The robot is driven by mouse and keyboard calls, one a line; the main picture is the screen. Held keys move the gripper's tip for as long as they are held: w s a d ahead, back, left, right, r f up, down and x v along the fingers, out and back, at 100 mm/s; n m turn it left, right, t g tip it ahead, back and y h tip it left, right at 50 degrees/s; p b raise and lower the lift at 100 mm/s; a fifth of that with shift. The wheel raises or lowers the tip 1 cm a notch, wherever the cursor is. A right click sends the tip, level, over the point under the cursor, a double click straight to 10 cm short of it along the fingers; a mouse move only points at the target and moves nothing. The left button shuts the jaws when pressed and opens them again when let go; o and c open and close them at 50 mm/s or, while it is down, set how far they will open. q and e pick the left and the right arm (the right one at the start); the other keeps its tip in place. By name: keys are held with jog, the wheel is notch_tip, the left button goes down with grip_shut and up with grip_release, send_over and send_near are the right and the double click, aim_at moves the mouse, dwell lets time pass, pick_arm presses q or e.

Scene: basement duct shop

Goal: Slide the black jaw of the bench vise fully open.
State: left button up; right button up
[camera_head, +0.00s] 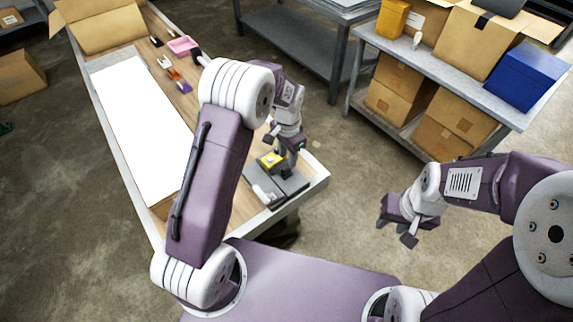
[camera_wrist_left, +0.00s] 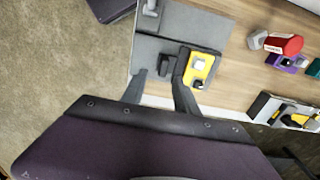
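The bench vise (camera_head: 288,189) is a grey plate-like body at the near right end of the workbench. In the left wrist view its grey body (camera_wrist_left: 190,25) has a dark block (camera_wrist_left: 168,61), which looks like the black jaw, beside a yellow part (camera_wrist_left: 203,67). My left gripper (camera_head: 279,152) reaches down over the vise. In the left wrist view its fingers (camera_wrist_left: 160,75) are apart, with the dark block near and partly between their tips; contact cannot be told. My right gripper (camera_head: 396,228) is open and empty over the floor.
The workbench carries a white sheet (camera_head: 140,120), a pink tray (camera_head: 183,46), small tools and an open cardboard box (camera_head: 105,25). A shelf (camera_head: 425,60) with boxes stands behind. Floor between is clear.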

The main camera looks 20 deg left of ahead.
aim_at(287, 167)
pick_arm(q)
jog(key=f, duration=0.4)
jog(key=f+p, duration=0.1)
jog(key=f, duration=0.2)
jog(key=shift+w+a, duration=0.3)
jog(key=shift+a, duration=0.1)
jog(key=shift+s+d+f, duration=0.15)
jog(key=shift+f, duration=0.2)
grip_shut()
jog(key=shift+w, duration=0.2)
